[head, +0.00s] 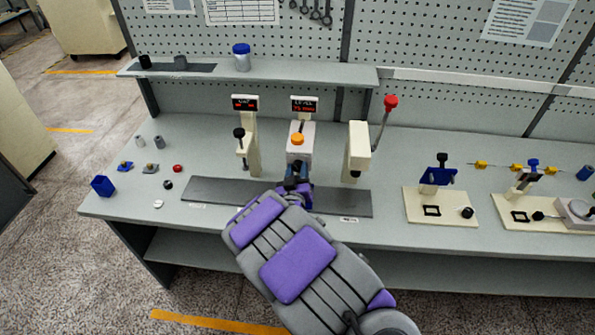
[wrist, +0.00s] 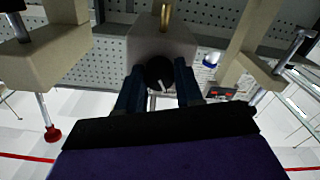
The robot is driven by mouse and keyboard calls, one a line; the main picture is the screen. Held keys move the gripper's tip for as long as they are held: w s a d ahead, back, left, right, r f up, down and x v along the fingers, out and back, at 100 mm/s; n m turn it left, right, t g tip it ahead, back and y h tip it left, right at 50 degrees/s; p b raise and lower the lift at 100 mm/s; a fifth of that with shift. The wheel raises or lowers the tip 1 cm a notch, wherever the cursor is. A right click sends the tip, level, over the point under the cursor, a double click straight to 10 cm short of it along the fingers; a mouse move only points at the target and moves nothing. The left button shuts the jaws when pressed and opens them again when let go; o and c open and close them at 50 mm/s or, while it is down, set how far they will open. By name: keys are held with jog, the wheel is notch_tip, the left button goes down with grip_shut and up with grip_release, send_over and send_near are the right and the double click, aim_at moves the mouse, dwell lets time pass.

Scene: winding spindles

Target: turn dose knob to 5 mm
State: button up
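The dose knob (wrist: 160,73) is black and round with a white pointer mark, seen in the wrist view on the face of a pale housing (wrist: 160,40). My gripper (wrist: 160,80) has its two dark blue fingers on either side of the knob. The knob fills the gap between the fingertips, but I cannot tell whether they press on it. In the head view my gripper (head: 297,178) is at the front of the middle station (head: 300,152), which has an orange cap (head: 297,139). The knob is hidden there. A small display (head: 305,105) with red text stands above; its reading is too small to be sure of.
A station with a black-knobbed plunger (head: 239,133) stands to the left, and one with a red-tipped lever (head: 391,102) to the right. A dark grey strip (head: 225,190) lies along the bench front. Small parts and a blue cup (head: 102,186) are at far left.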

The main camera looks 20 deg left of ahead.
jog(key=o, duration=0.4)
jog(key=shift+s, duration=0.1)
jog(key=p+v, duration=0.5)
jog(key=v, duration=1.2)
jog(key=shift+s+a+f+p, duration=0.1)
jog(key=shift+a+f+p, duration=0.1)
jog(key=shift+p, duration=0.1)
